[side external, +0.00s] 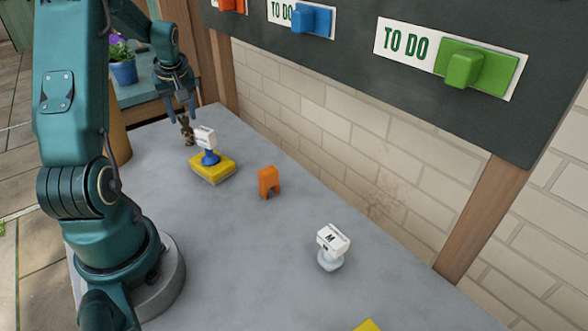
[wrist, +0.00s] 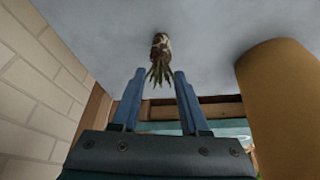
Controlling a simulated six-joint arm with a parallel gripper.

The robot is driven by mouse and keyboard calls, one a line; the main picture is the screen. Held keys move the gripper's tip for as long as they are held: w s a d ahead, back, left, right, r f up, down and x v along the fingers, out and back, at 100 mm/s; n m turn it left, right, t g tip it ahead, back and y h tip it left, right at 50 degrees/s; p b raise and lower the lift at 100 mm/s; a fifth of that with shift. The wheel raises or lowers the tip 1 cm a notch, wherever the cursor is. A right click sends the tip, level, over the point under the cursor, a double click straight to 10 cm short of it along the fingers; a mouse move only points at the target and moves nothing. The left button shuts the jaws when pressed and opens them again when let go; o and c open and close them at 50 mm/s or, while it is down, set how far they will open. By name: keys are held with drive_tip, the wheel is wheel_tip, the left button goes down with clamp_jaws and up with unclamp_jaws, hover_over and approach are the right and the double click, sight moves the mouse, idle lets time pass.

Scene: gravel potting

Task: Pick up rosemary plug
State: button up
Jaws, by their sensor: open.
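The rosemary plug (side external: 187,134), with a brown root end, stands on the grey bench in the side view, close behind the yellow block. In the wrist view the plug (wrist: 160,60) shows green leaves pointing toward me. My gripper (side external: 181,110) points down just above the plug. In the wrist view my gripper (wrist: 160,74) has its two blue fingers spread apart, with the leaf tips between them. I cannot tell whether either finger touches the plug.
A yellow block (side external: 218,174) bearing a blue piece and white tag (side external: 205,137) is nearby. An orange arch (side external: 268,183) and a pale tagged piece (side external: 330,260) stand further right. A tan cylinder (wrist: 285,110) is beside my gripper. The TO DO board (side external: 330,65) hangs over the back.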

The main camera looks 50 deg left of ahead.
drive_tip(key=shift+x, duration=0.75)
clamp_jaws()
idle(0.9)
